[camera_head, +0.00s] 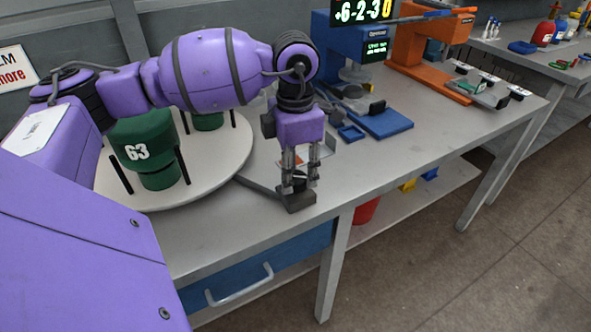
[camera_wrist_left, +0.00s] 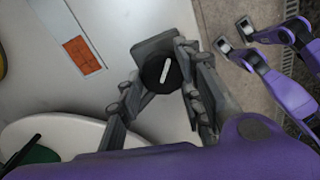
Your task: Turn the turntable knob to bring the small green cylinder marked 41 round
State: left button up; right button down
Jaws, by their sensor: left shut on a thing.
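My left gripper (camera_head: 299,186) points straight down at the table's front edge, its fingers closed around the small black turntable knob (camera_wrist_left: 160,74). The knob has a white line on top and sits on a dark grey base (camera_head: 297,202). The round white turntable (camera_head: 222,165) lies to the left, partly hidden by my left arm. On it stands a big green cylinder marked 63 (camera_head: 144,145); a second green one (camera_head: 208,122) shows behind the arm, its number hidden. No cylinder marked 41 can be read. My right gripper is not in view.
Black posts (camera_head: 121,174) stand on the turntable beside the cylinders. Right of the gripper are a blue device with a lit display (camera_head: 352,40) and an orange one (camera_head: 412,45). An orange-red patch (camera_wrist_left: 82,55) lies near the knob. The front right tabletop is clear.

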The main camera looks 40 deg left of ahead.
pick_arm(q)
jog(key=shift+s+a+n, duration=0.1)
jog(key=shift+a+n, duration=0.05)
jog(key=shift+n, duration=1.2)
jog(key=shift+a+n, duration=0.15)
jog(key=shift+n, duration=1.2)
dwell(2.7)
jog(key=o, duration=1.1)
jog(key=shift+a, duration=0.1)
jog(key=shift+c, duration=0.2)
jog(key=shift+d+r, duration=0.2)
notch_tip(320, 180, up, 12)
jog(key=shift+f, duration=0.2)
jog(key=shift+a, duration=0.1)
